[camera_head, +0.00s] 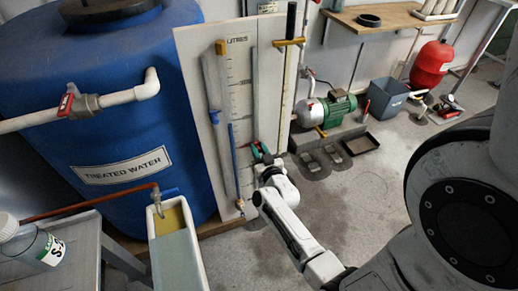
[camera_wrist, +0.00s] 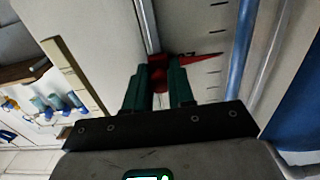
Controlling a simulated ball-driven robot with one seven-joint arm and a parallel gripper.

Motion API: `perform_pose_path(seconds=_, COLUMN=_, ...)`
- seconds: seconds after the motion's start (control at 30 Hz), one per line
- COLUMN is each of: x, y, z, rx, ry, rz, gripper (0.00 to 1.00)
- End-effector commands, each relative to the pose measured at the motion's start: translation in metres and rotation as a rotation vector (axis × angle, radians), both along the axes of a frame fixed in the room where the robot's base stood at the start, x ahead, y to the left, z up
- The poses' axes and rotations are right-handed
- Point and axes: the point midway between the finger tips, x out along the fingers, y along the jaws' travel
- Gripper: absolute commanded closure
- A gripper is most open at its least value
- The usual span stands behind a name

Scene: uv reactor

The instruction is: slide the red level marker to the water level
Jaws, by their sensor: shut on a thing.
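A pale gauge board (camera_head: 240,75) marked LITRES stands in front of the blue tank. Its sight tube shows a blue water column (camera_head: 234,155), whose top sits near mid-board. To the right of the tick scale runs a thin metal rail (camera_head: 254,98), also in the wrist view (camera_wrist: 147,24). The red level marker (camera_wrist: 198,57) is on this rail, its pointer reaching across the ticks. My gripper (camera_wrist: 161,76) is shut on the marker's body, its green fingers on either side. In the head view my gripper (camera_head: 260,152) is at the rail, lower in the picture than the water top.
The blue treated-water tank (camera_head: 115,130) stands behind and left of the board. A long trough (camera_head: 176,250) and a grey table (camera_head: 65,255) are at lower left. A green pump (camera_head: 335,108), a blue-grey bin (camera_head: 388,97) and a red vessel (camera_head: 432,65) stand right.

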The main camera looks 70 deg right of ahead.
Motion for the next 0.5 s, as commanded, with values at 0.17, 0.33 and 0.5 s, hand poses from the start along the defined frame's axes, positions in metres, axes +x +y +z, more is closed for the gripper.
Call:
perform_pose_path(seconds=0.17, x=0.0, y=0.0, z=0.048, rx=0.0, ry=0.0, rz=0.001, gripper=1.0)
perform_pose_path(seconds=0.33, x=0.0, y=0.0, z=0.079, rx=0.0, ry=0.0, rz=0.001, gripper=1.0)
perform_pose_path(seconds=0.5, x=0.0, y=0.0, z=0.104, rx=0.0, ry=0.0, rz=0.0, gripper=1.0)
